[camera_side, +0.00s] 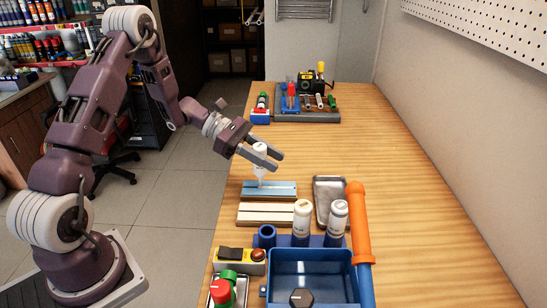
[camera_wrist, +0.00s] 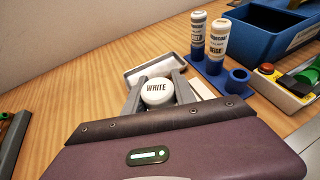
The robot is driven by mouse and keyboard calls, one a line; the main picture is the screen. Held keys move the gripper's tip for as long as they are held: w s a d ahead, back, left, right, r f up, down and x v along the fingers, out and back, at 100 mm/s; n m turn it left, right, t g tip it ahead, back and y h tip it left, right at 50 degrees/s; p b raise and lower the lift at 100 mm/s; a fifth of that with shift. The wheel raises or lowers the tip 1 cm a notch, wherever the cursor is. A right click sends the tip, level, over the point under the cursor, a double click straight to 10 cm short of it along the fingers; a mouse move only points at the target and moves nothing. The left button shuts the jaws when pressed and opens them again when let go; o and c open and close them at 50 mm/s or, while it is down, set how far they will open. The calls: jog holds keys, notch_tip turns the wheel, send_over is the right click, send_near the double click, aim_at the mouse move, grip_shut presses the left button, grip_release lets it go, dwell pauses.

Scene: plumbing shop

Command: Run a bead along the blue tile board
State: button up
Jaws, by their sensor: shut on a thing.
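My gripper (camera_side: 262,156) is shut on a white sealant tube (camera_side: 260,150). In the wrist view the gripper (camera_wrist: 157,95) has the tube's round cap end (camera_wrist: 157,91), marked WHITE, between its fingers. The tube points nozzle-down over the blue tile board (camera_side: 284,190), towards its left part. Its tip is at or just above the board; I cannot tell if it touches. A cream tile board (camera_side: 266,217) lies in front of the blue one. No bead can be made out on the blue board. In the wrist view the blue board is hidden behind the gripper.
Two upright tubes (camera_side: 302,218) (camera_side: 336,216) stand in a blue rack (camera_side: 267,237) with an empty socket. A grey metal tray (camera_side: 328,187) lies right of the boards. A blue bin (camera_side: 310,256), an orange-and-blue pipe (camera_side: 357,220) and a switch box (camera_side: 238,260) are nearer.

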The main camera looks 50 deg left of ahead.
jog(key=shift+s+a, duration=0.2)
jog(key=shift+o, duration=1)
jog(key=shift+c, duration=1)
jog(key=shift+s+a, duration=0.65)
jog(key=shift+o, duration=0.8)
jog(key=shift+c, duration=0.8)
jog(key=shift+s+a, duration=0.65)
